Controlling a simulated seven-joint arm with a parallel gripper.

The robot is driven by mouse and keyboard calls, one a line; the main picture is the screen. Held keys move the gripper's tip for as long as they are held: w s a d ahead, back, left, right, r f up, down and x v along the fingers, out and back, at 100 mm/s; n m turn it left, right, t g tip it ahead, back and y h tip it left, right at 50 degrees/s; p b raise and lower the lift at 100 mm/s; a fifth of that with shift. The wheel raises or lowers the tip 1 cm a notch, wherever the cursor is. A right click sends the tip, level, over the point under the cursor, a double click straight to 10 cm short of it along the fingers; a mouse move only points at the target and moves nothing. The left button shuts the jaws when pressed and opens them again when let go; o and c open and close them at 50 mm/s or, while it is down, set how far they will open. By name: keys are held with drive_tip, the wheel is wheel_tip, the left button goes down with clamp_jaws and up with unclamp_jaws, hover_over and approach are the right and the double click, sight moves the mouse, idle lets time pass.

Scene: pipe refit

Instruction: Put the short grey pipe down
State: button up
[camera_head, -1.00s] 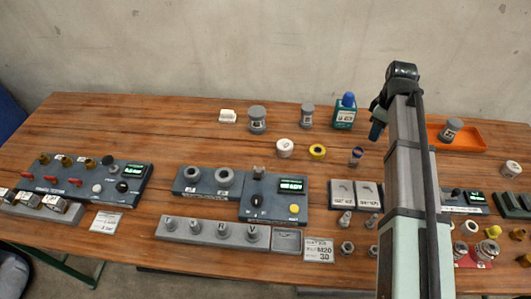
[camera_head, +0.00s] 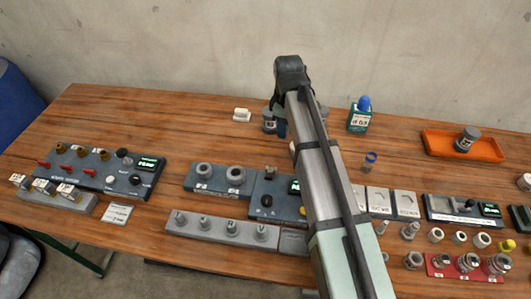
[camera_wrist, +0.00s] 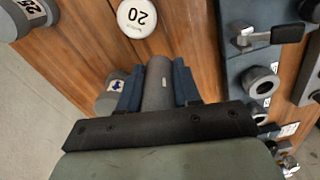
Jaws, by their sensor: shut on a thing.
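My gripper (camera_wrist: 158,88) is shut on the short grey pipe (camera_wrist: 158,75), a plain grey cylinder between two blue fingers in the wrist view. Wooden table shows below and around it. I cannot tell whether the pipe touches the table. In the head view my gripper (camera_head: 279,127) is over the back middle of the table, and the held pipe is hidden there or too small to make out.
A grey labelled piece (camera_wrist: 108,92) stands close left of the fingers. A white cap marked 20 (camera_wrist: 137,18) is just beyond the pipe. A grey fixture with a socket (camera_wrist: 260,82) lies to the right. An orange tray (camera_head: 435,143) is at back right; the back left table is clear.

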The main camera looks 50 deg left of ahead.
hover_over(265, 153)
drive_tip(key=shift+w+f+m, duration=0.1)
drive_tip(key=shift+f+m, duration=0.45)
drive_tip(key=shift+f, duration=1.95)
drive_tip(key=shift+f+m, duration=0.55)
drive_tip(key=shift+f, duration=1.9)
drive_tip(key=o, duration=1)
drive_tip(key=shift+f, duration=0.1)
wheel_tip(265, 153, up, 12)
drive_tip(key=shift+r, duration=0.15)
